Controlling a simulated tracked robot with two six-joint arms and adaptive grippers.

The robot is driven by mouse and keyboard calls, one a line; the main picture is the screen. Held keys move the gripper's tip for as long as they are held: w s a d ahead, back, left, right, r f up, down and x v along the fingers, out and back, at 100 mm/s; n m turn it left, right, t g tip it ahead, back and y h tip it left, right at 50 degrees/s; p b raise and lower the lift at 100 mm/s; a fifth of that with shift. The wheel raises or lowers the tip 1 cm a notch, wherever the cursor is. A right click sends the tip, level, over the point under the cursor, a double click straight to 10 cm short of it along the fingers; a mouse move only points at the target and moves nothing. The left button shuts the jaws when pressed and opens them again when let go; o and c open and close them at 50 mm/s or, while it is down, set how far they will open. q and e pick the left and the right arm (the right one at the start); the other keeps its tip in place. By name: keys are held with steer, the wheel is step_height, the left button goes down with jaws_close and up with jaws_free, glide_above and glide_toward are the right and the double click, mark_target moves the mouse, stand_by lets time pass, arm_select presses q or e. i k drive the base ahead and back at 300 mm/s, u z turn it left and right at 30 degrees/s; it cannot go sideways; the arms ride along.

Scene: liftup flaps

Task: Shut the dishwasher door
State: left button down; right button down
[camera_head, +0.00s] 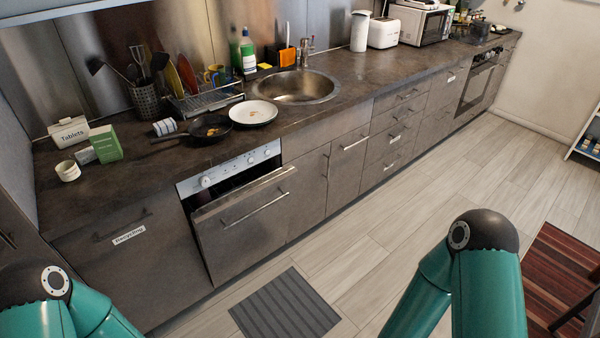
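The dishwasher's white control panel (229,171) with knobs sits under the counter, left of the sink. The dishwasher door (244,232) below it is grey with a long bar handle. Its top edge leans out a little from the panel, with a dark gap between them, so it stands slightly ajar. Only teal links of my two arms show, at the bottom left and the bottom right. Neither gripper is in view.
A grey ribbed mat (285,304) lies on the floor in front of the dishwasher. A drawer labelled Recycling (128,255) is to the left. A pan (206,128) and a plate (252,112) sit on the counter above. The wooden floor to the right is mostly clear.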

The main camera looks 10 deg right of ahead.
mark_target(238, 230)
steer(key=u, duration=0.2)
steer(key=i, duration=1.2)
steer(key=u, duration=0.7)
